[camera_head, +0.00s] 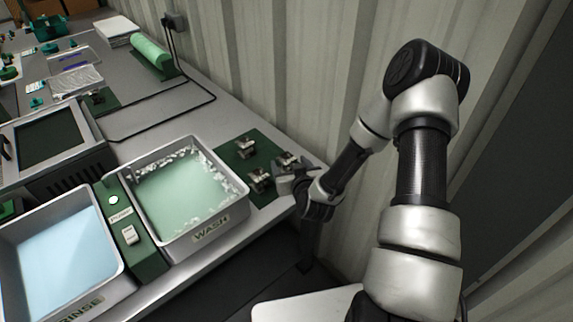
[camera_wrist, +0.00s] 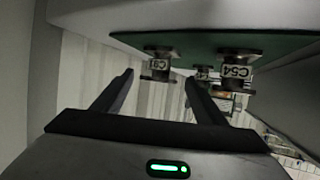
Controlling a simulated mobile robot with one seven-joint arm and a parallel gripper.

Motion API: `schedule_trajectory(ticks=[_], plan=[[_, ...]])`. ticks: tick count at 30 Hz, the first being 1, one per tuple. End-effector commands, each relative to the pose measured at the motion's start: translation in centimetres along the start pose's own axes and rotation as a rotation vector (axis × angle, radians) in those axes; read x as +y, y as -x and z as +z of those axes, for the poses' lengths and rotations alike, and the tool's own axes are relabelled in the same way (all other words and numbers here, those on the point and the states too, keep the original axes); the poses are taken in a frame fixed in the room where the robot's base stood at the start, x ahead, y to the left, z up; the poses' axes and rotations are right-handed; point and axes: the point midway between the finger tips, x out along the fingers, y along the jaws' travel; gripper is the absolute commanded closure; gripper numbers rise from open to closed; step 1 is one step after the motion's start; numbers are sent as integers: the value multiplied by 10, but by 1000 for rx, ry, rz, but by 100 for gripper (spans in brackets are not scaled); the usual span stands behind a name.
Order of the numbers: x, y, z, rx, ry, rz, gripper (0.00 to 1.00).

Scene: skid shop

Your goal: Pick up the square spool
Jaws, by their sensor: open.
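Several metal spools stand on a green mat (camera_head: 268,153) beside the wash tub. In the head view one spool (camera_head: 245,147) is at the back, one (camera_head: 260,180) at the front, and one (camera_head: 287,161) by my gripper (camera_head: 282,178). The wrist view shows the mat upside down along the top. A left spool (camera_wrist: 158,66) with a label stands just beyond the gap between my fingers (camera_wrist: 159,78). Another spool (camera_wrist: 238,70), labelled about "C54", is to the right, with a third (camera_wrist: 204,73) partly hidden behind. I cannot tell which is square. My gripper is open and empty.
The wash tub (camera_head: 213,222) with foamy green liquid is left of the mat, and the blue rinse tub (camera_head: 118,262) is further left. A corrugated wall (camera_head: 285,90) runs close behind the bench. A black cable (camera_head: 205,101) and green roll (camera_head: 150,52) lie further back.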

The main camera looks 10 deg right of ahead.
Motion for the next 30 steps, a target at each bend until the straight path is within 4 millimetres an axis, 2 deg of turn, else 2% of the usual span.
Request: schedule_trajectory(ticks=[3, 7, 16, 24, 30], plan=[[-3, -20, 0, 1, -3, 1, 34], [-3, -36, 0, 0, -2, 1, 34], [-3, -41, 0, -1, 0, 1, 34], [-4, -41, -1, 1, 0, 0, 76], [-4, -41, -1, 1, 0, 0, 76]])
